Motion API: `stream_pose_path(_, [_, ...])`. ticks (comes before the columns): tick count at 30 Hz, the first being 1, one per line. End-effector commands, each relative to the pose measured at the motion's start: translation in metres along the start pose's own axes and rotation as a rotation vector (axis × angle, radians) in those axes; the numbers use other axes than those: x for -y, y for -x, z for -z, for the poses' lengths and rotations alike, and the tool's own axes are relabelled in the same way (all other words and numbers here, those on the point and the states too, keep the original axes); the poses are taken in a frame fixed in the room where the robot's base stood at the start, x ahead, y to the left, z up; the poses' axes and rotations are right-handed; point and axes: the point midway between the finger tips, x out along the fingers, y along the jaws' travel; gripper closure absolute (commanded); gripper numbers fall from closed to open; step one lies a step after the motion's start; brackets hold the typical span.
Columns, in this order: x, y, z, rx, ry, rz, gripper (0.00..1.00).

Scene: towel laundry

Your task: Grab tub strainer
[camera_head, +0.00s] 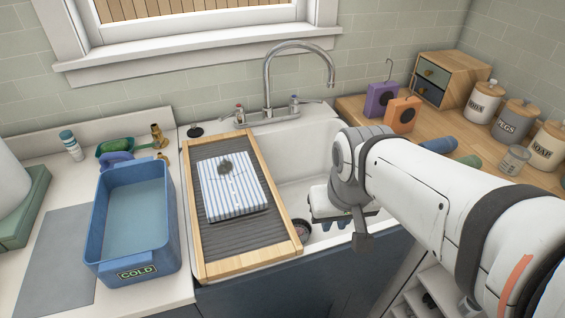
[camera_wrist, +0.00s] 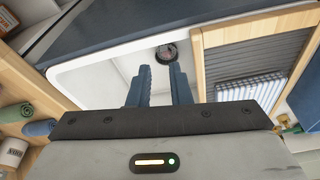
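A small round dark piece with a reddish centre, which looks like the strainer or drain (camera_head: 302,230), sits at the bottom of the white sink (camera_head: 310,160). In the wrist view this round piece (camera_wrist: 166,53) shows just beyond my fingertips. I cannot tell whether it is loose or set in the drain. My gripper (camera_head: 328,224) is over the sink, pointing down, to the right of the round piece. In the wrist view my gripper's blue fingers (camera_wrist: 160,70) are apart with nothing between them.
A wooden draining board (camera_head: 255,262) with a folded striped towel (camera_head: 235,195) covers the sink's left part. The tap (camera_head: 267,85) stands behind. A blue tub (camera_head: 165,235) marked COLD is on the left counter. A dark stopper-like piece (camera_head: 195,131) lies behind the board.

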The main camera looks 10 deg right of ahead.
Motion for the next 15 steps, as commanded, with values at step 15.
stream_pose_path(15, [0.006, -0.033, 0.02, 0.034, 0.204, 0.004, 0.82])
